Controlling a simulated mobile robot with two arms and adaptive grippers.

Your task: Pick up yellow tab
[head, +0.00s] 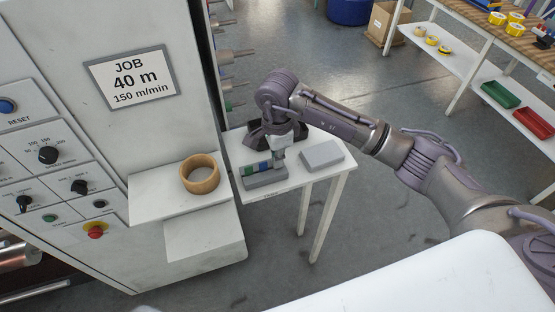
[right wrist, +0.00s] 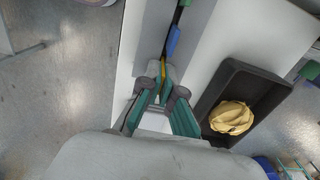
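In the head view my right gripper (head: 281,152) points down at a grey holder (head: 266,181) on a small white table (head: 290,183). A green tab (head: 247,170) and a blue tab (head: 264,166) stand in the holder. In the right wrist view the fingertips of the gripper (right wrist: 163,86) come together around a thin yellow tab (right wrist: 163,70), so it looks shut on it. The blue tab (right wrist: 173,40) is just beyond the tips. The yellow tab's lower part is hidden. My left gripper is not in view.
A dark tray (right wrist: 227,75) with a crumpled yellow thing (right wrist: 231,118) lies beside the gripper. A grey block (head: 322,155) is on the table's right. A cardboard ring (head: 200,174) stands on the machine's ledge (head: 160,204). A shelf bench (head: 490,38) is at the far right.

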